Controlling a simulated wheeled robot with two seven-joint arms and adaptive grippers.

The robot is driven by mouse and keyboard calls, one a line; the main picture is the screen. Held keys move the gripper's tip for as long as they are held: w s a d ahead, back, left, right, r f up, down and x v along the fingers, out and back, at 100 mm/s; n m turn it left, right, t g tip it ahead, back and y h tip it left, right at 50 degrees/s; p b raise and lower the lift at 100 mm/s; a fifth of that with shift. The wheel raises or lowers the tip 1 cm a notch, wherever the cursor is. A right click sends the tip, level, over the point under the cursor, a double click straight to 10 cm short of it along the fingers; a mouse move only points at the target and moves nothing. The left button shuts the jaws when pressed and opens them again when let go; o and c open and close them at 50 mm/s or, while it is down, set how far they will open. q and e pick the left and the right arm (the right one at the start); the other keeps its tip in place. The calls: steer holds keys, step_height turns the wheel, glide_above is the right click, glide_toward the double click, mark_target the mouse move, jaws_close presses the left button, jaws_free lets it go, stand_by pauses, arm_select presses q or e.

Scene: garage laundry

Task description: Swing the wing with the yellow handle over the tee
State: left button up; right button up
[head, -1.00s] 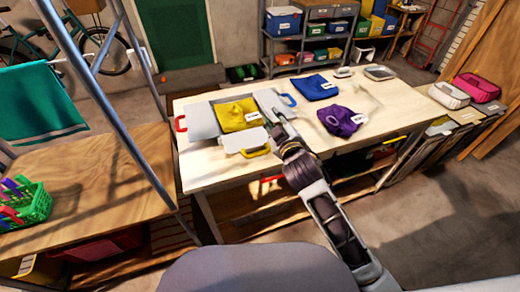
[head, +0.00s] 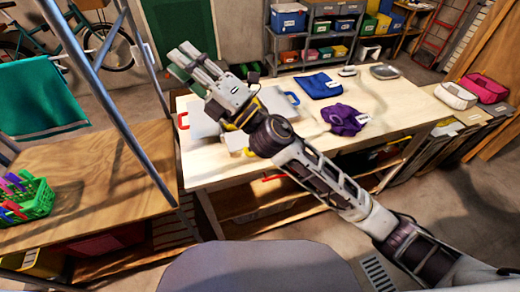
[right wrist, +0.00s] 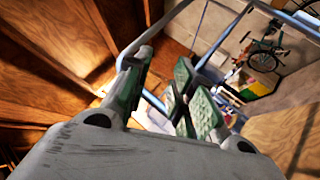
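The folding board (head: 203,122) lies on the table, with a red handle (head: 183,121) at its left and a blue handle (head: 292,98) at its right. The wing with the yellow handle (head: 235,142) is at the board's front edge, lying flat and partly behind my right arm; its yellow handle (head: 249,152) just shows. The yellow tee (head: 257,104) is on the board, mostly hidden by my right gripper. My right gripper (head: 183,63) is raised over the board, pointing up-left, fingers apart and empty. Its fingers (right wrist: 156,85) fill the right wrist view. My left gripper is out of view.
A blue cloth (head: 320,86) and a purple cloth (head: 344,118) lie on the table (head: 400,110) to the right. A metal rack post (head: 135,140) and a wooden bench (head: 90,180) with a green basket (head: 28,200) stand to the left.

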steer(key=s+a+f+n+g+h, duration=0.1)
steer(key=s+a+f+n+g, duration=0.1)
steer(key=s+a+n+g, duration=0.4)
steer(key=s+a+f+n+g, duration=0.15)
steer(key=s+n+g, duration=0.25)
steer(key=n+g, duration=0.5)
step_height(320, 180, down, 11)
steer(key=s+d+n+h, duration=0.1)
steer(key=n+h, duration=0.7)
steer(key=w+d+f+n+t+h, duration=0.2)
steer(key=w+d+f+h, duration=0.4)
steer(key=w+d+f, duration=0.15)
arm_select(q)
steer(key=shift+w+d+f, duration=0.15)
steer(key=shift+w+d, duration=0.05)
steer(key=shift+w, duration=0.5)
arm_select(e)
steer(key=w+d+t+h, duration=0.2)
steer(key=w+d+h, duration=0.1)
steer(key=d, duration=0.4)
steer(key=w+d+t+h, duration=0.1)
steer(key=w+d+h, duration=0.2)
steer(key=w+d, duration=0.2)
steer(key=shift+w+d+r+t, duration=0.35)
steer(key=shift+d+t, duration=0.05)
steer(key=shift+d, duration=0.75)
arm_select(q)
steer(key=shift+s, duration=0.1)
